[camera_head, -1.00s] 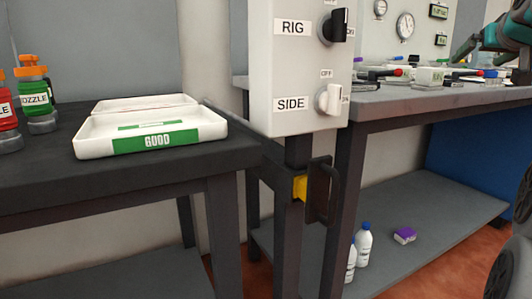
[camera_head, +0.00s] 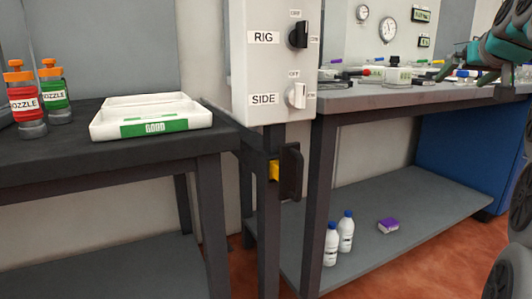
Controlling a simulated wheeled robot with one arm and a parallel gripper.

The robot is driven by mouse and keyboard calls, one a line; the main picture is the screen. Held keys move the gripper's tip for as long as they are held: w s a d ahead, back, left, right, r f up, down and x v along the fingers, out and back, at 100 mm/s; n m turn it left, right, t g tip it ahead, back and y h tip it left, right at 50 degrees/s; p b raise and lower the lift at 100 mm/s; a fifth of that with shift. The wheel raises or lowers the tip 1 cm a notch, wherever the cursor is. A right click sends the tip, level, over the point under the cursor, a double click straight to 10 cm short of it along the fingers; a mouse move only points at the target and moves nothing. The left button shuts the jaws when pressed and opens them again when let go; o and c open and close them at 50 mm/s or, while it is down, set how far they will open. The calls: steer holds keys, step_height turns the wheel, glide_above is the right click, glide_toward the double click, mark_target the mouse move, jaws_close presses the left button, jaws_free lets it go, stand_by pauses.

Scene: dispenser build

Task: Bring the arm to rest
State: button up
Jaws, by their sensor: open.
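My gripper (camera_head: 482,66), teal and dark, shows at the upper right edge, in front of the back bench. It looks open, and I see nothing held in it. Part of my grey arm shows below it along the right edge. The rest of the arm is cut off by the frame.
A white GOOD tray (camera_head: 105,129) and red and green NOZZLE bottles (camera_head: 55,95) stand on the dark left bench (camera_head: 60,155). A RIG/SIDE switch panel (camera_head: 263,75) stands between the benches. Two white bottles (camera_head: 346,235) and a purple-topped box (camera_head: 388,226) are on the lower shelf (camera_head: 430,210).

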steer(key=s+a+f+n+g+y+p, duration=0.1)
steer(key=s+a+f+g+y+p, duration=0.25)
steer(key=a+f, duration=0.8)
steer(key=s+a+f+n+g+y+p, duration=0.15)
steer(key=s+a+f+g, duration=0.35)
steer(key=a+f, duration=0.6)
steer(key=s+a+f+g+p, duration=0.1)
steer(key=s+a+f, duration=0.2)
steer(key=s, duration=0.6)
steer(key=s+a+f+n+g+p, duration=0.1)
steer(key=s+a+f+g+p, duration=0.1)
steer(key=s+f, duration=0.4)
steer(key=s+a+f+g+p, duration=0.1)
steer(key=s+a+f, duration=0.3)
steer(key=s, duration=0.7)
steer(key=shift+s+a+f+n+g+h, duration=0.35)
steer(key=shift+a+g, duration=0.1)
steer(key=shift+g, duration=0.2)
